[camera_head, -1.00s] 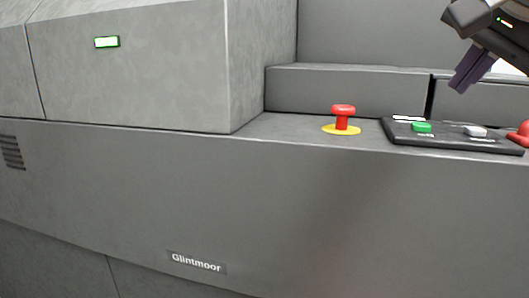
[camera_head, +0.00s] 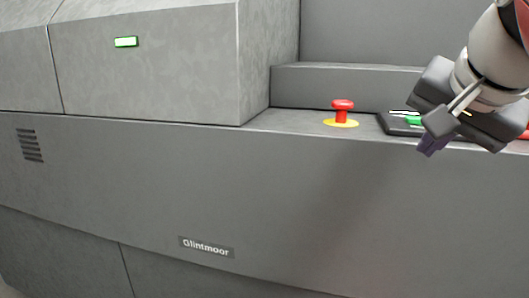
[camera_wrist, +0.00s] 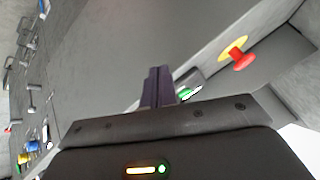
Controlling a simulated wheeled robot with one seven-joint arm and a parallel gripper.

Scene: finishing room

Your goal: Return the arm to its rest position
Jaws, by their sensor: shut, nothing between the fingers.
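My gripper (camera_head: 432,144) is at the right of the head view, in front of the machine's ledge, with its fingers pointing down and left. It partly hides the black control panel (camera_head: 394,124) and its green button (camera_head: 413,121). In the wrist view the two dark purple fingers (camera_wrist: 158,86) lie together, shut and empty. The green button (camera_wrist: 184,95) shows just beside the fingertips there. I cannot tell the distance between the fingers and the panel.
A red mushroom button (camera_head: 343,108) on a yellow disc stands on the ledge, left of the panel; it also shows in the wrist view (camera_wrist: 242,60). The grey machine body (camera_head: 150,180) has a green-lit indicator (camera_head: 126,42). Wall-hung tools (camera_wrist: 32,95) show at the wrist view's left.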

